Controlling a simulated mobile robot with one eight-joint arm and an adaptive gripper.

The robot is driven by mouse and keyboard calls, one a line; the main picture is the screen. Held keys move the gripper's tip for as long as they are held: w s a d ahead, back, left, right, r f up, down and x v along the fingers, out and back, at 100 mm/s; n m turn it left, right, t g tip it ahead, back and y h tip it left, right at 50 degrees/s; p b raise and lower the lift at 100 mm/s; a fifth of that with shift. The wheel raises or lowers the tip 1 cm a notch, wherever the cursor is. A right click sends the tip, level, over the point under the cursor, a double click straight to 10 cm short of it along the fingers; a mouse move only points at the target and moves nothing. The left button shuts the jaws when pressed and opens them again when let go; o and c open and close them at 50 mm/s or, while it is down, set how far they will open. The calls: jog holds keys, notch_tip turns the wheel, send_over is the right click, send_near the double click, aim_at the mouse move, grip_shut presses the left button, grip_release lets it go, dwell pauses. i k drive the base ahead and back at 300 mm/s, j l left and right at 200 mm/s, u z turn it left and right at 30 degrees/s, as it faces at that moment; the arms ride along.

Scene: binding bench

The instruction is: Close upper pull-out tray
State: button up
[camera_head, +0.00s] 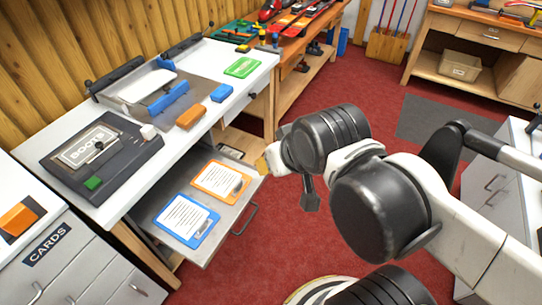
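The upper pull-out tray (168,196) is a grey metal tray under the white bench top. It stands pulled out toward the lower right, with a dark bar handle (246,220) on its front edge. A blue clipboard (186,220) and an orange clipboard (221,181) lie in it, each with a printed sheet. My gripper (288,180) is in the air beyond the tray's right front corner, apart from the handle as far as I can see. My arm comes from the right. The fingers are small and partly turned away, so their opening is unclear.
The white bench (190,128) carries a dark binding machine (100,158), blue and orange blocks and a green card (242,67). A grey cabinet (84,268) marked CARDS stands lower left. Red carpet (290,225) is clear in front of the tray. A drawer unit (500,180) stands right.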

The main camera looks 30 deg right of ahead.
aim_at(178, 178)
jog(key=k+j+u, duration=0.15)
jog(key=j, duration=0.45)
jog(key=j+u, duration=0.15)
jog(key=j, duration=0.4)
jog(key=k+j+u, duration=0.15)
jog(key=j, duration=0.45)
